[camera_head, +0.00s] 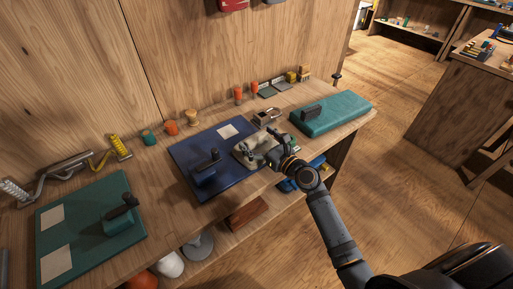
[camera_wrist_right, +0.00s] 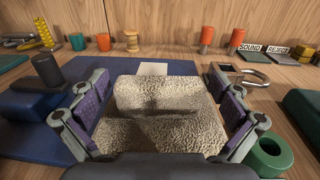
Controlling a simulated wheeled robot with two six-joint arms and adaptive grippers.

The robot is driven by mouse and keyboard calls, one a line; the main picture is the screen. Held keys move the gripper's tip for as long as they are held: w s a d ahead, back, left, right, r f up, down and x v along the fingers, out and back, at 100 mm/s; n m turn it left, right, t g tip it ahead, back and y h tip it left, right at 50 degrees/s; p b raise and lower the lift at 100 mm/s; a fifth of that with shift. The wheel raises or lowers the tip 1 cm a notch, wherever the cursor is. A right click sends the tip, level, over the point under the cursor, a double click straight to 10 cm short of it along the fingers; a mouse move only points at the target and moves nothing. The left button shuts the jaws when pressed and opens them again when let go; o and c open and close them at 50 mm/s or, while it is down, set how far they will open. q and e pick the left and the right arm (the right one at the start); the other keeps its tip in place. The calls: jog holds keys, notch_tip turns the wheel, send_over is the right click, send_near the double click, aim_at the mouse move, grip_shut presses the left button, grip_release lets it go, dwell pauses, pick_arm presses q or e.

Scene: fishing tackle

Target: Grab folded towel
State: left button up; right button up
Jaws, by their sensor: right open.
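The folded towel (camera_wrist_right: 160,97) is beige and rough in texture. In the right wrist view it lies between the two open fingers of my right gripper (camera_wrist_right: 160,115), with a finger on each side and no clear grip on it. In the head view the towel (camera_head: 247,153) lies on the right part of the blue mat (camera_head: 185,158), partly hidden by my right gripper (camera_head: 268,157), which comes in from the lower right. My left gripper is not in view.
A dark-handled blue block (camera_head: 206,174) stands left of the towel. A metal padlock-like piece (camera_wrist_right: 240,74) and a green ring (camera_wrist_right: 268,158) lie to its right.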

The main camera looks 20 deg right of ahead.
jog(key=shift+c, duration=0.4)
jog(key=c, duration=1)
jog(key=shift+r, duration=0.15)
